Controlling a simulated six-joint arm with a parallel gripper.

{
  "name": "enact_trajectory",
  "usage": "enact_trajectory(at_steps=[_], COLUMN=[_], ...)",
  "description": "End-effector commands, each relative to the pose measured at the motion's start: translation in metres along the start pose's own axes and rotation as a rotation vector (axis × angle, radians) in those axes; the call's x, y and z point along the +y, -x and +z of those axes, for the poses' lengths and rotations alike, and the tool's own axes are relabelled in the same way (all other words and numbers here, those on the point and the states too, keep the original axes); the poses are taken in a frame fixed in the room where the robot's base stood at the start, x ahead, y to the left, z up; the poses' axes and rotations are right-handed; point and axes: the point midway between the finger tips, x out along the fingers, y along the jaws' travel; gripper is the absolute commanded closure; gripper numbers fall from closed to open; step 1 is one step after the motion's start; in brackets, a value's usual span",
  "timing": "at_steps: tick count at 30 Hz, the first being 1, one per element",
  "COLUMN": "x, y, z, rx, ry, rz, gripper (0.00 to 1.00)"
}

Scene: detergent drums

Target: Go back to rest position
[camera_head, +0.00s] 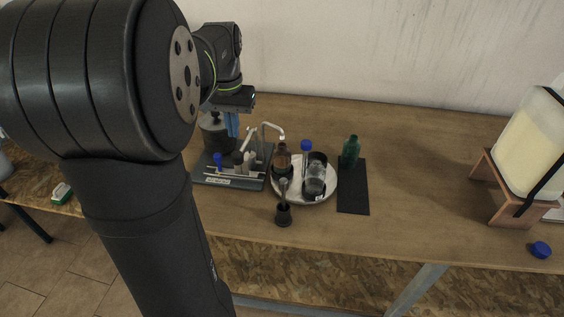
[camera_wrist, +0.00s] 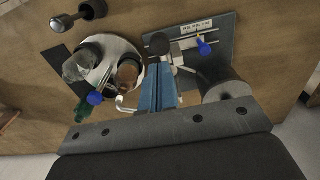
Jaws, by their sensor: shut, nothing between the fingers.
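My gripper (camera_wrist: 158,88) has blue fingers that are shut, with nothing between them. In the head view the gripper (camera_head: 232,124) points down over the back of the dark tool board (camera_head: 228,183), left of the round tray (camera_head: 323,195). My large dark arm covers the left part of the head view. In the wrist view the fingers point toward the gap between the tray (camera_wrist: 127,48) and the tool board (camera_wrist: 228,60).
The round tray holds a brown bottle (camera_head: 282,158), a clear jar (camera_head: 315,180) and a blue-capped item (camera_head: 306,146). A green bottle (camera_head: 351,152) stands on a black mat (camera_head: 353,200). A drum (camera_head: 540,145) sits on a wooden stand at right.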

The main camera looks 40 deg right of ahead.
Motion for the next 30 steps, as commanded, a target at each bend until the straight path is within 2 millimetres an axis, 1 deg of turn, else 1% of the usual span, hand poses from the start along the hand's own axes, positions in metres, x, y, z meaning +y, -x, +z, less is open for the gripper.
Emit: enact_trajectory(at_steps=[8,11,18,21,25,30], x=[0.000,0.000,0.000,0.000,0.000,0.000], y=[-0.002,-0.009,-0.041,-0.050,-0.056,-0.057], z=[0.000,0.000,0.001,0.000,0.000,0.000], rx=[-0.001,-0.002,-0.003,-0.002,-0.001,0.000], ry=[0.000,0.000,0.000,0.000,0.000,0.000], rz=[0.000,0.000,0.001,0.000,0.000,0.000], gripper=[1.00,1.00,1.00,1.00,1.00,1.00])
